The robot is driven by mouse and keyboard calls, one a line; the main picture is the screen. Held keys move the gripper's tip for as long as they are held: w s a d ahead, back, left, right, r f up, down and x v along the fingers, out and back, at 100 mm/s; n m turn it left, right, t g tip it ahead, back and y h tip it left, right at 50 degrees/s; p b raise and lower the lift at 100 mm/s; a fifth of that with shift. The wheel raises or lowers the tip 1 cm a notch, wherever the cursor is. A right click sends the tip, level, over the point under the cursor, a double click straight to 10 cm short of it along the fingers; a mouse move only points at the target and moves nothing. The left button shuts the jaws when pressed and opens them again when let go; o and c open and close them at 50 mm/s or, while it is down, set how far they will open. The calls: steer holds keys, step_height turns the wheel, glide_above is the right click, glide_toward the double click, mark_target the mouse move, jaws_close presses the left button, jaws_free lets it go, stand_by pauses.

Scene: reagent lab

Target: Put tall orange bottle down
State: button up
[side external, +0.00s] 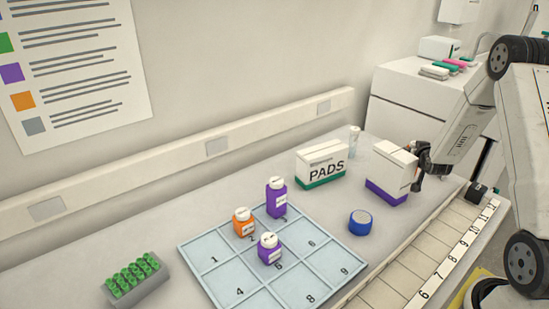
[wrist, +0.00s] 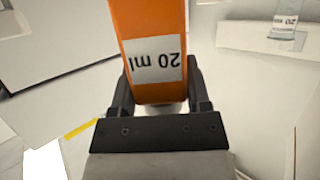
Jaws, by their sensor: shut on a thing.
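My gripper (wrist: 162,100) is shut on an orange bottle (wrist: 150,30) with a white label reading "20 ml", upside down in the wrist view. In the side view my gripper (side external: 422,165) is at the right, by a white box with a purple base, and the bottle in it is hidden there. A pale blue mat (side external: 228,285) with numbered cells lies on the bench. A smaller orange bottle (side external: 243,224) with a white cap stands around cell 2. A tall purple bottle (side external: 277,200) stands at cell 3. A shorter purple bottle (side external: 269,251) stands around cell 5.
The white box with purple base (side external: 391,170) stands beside my gripper. A PADS box (side external: 321,166) and a clear vial (side external: 354,139) are behind. A blue round container (side external: 360,222) sits right of the mat. A green-capped tube rack (side external: 135,281) is at left. Cells 1, 4, 6, 8 and 9 look clear.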

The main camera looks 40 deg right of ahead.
steer(key=shift+f, duration=0.65)
steer(key=shift+f, duration=0.1)
steer(key=o, duration=1.3)
steer(key=shift+c, duration=0.2)
steer(key=shift+v, duration=1.3)
step_height(320, 180, up, 7)
steer(key=shift+s+a, duration=0.15)
